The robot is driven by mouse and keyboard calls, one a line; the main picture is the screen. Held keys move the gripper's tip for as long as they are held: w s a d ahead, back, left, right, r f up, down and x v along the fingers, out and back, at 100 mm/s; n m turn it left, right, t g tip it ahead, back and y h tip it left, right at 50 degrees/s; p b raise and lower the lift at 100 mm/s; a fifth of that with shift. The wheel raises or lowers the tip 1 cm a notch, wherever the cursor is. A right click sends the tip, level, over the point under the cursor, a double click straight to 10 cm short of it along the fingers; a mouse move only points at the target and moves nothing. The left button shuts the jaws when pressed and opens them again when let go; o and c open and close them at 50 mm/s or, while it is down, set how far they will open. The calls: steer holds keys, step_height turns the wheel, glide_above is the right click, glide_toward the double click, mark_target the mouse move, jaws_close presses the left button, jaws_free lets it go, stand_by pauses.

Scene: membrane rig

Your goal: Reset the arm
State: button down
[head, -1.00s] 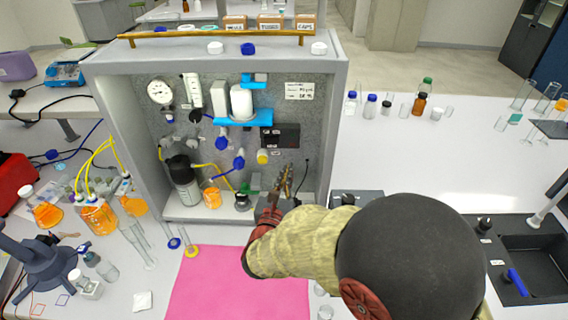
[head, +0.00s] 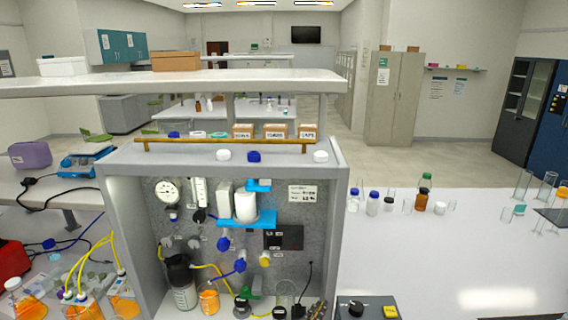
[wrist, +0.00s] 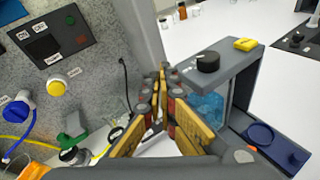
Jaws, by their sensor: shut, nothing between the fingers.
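My gripper's fingers (wrist: 160,95) run forward in the wrist view and close together at the tips, with nothing between them. In the head view only the tips of my gripper (head: 318,309) show at the bottom edge, by the lower right corner of the membrane rig cabinet (head: 342,215). The rest of my arm is out of that view. The grey rig panel (wrist: 100,75) is to the left of the fingers in the wrist view. A grey box with a black knob (wrist: 208,62) and a yellow button (wrist: 246,44) stands close on their right.
A dark bottle (head: 180,283) and a flask of orange liquid (head: 209,298) stand inside the cabinet. A black cord (head: 308,272) hangs at its right. Small bottles (head: 373,203) stand on the right bench (head: 440,255), which has much free room.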

steer(key=s+d+f+m+g+y+b, duration=0.1)
steer(key=s+d+f+m+g, duration=0.1)
steer(key=s+d+m+g, duration=0.5)
steer(key=s+d+f+m+g+b, duration=0.2)
steer(key=s+d+m+g, duration=0.1)
steer(key=s+m, duration=0.7)
steer(key=s+r+m+t+y+b, duration=0.2)
steer(key=s+r+m+y+b, duration=0.2)
steer(key=s+r+m+y, duration=0.2)
steer(key=shift+s+r+m+b, duration=0.4)
steer(key=shift+s+r+m, duration=0.6)
steer(key=shift+m, duration=1.3)
